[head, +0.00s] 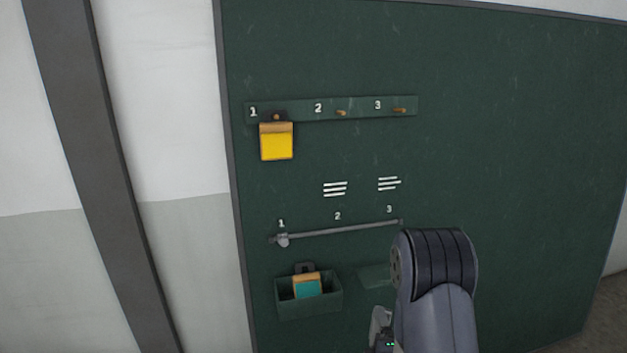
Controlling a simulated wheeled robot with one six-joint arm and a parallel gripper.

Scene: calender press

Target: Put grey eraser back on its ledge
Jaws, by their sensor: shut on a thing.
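The grey eraser is not visible in the head view. A small dark green ledge (374,277) sticks out from the board at the lower middle, just left of my arm. Its visible top looks bare, and its right end is close to or behind my arm. My arm fills the lower middle of the view. My gripper's fingers do not show; they are below the frame or hidden by the arm, so what they hold cannot be seen.
A green board (520,150) carries a peg rail (362,107) with a yellow tag (276,142) on peg 1. Below are a grey rod (345,231) with a slider (283,240) at 1, and a green bin (308,307) holding a teal tag (307,287). The board's right side is clear.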

